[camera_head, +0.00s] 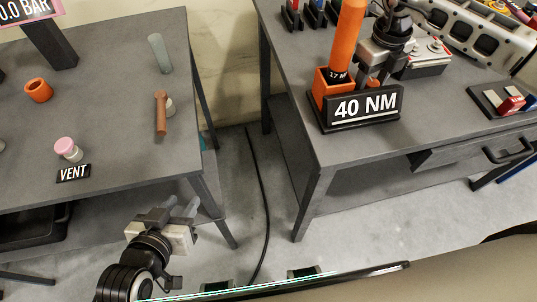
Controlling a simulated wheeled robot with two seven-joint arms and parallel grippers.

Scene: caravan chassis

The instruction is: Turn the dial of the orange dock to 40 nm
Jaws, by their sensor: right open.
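The orange dock (321,88) stands near the front left corner of the right table. A thick orange cylinder (350,32) stands upright in it. A black band, the dial (337,75), shows around its lower part and reads "17" with a partly hidden letter. A black sign (362,106) reading "40 NM" stands in front of the dock. My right gripper (372,78) is open, pointing down just right of the dial and behind the sign. Whether it touches the dial I cannot tell. My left gripper (180,207) looks open and empty, low in front of the left table.
The left table (110,100) carries an orange ring (38,90), a grey cylinder (159,53), a brown lever (161,112), a pink-topped knob (66,148) and a "VENT" sign (73,173). A dark cable (262,190) lies in the floor gap. Red-and-white blocks (511,104) sit on the right.

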